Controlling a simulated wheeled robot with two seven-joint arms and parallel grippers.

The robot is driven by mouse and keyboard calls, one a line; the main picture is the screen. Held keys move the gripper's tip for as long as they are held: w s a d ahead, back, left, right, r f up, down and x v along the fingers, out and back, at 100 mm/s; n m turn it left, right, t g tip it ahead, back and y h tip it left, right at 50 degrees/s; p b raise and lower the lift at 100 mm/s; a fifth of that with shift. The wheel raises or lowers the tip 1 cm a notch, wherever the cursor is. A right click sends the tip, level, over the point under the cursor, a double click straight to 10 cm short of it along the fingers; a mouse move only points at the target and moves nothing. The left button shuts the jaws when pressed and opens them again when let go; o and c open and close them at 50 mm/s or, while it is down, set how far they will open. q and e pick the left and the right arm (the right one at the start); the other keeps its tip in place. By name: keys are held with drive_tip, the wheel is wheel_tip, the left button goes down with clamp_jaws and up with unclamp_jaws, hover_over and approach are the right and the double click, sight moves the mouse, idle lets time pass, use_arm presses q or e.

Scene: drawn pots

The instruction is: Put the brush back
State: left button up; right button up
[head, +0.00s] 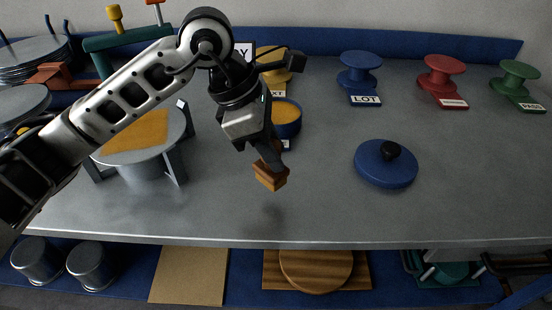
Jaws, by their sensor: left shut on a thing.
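My left gripper (268,149) points down over the middle of the grey table and is shut on a brush. The brush (270,177) shows as a brown and orange block below the fingers, apparently just above the table; its upper part is hidden by the gripper. A green rack (128,38) stands at the back left, with a yellow-handled tool (115,14) and a red-handled tool (154,2) upright in it. My arm covers part of this rack. A blue pot with orange inside (286,115) stands just behind the gripper. My right gripper is not in view.
A round grey stand with an orange top (140,133) is at the left. A blue lid (386,163) lies right of the brush. Blue (360,68), red (443,70) and green (518,75) spools stand at the back. The front right of the table is clear.

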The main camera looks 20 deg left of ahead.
use_arm(q)
drive_tip(key=x, duration=0.1)
drive_tip(key=p+x, duration=0.1)
drive_tip(key=x, duration=0.1)
drive_tip(key=shift+a+f, duration=0.25)
drive_tip(key=shift+a, duration=0.05)
drive_tip(key=shift+f, duration=0.2)
drive_tip(key=shift+f, duration=0.1)
drive_tip(key=shift+f+b, duration=0.15)
drive_tip(key=shift+b, duration=0.15)
drive_tip(key=o, duration=0.9)
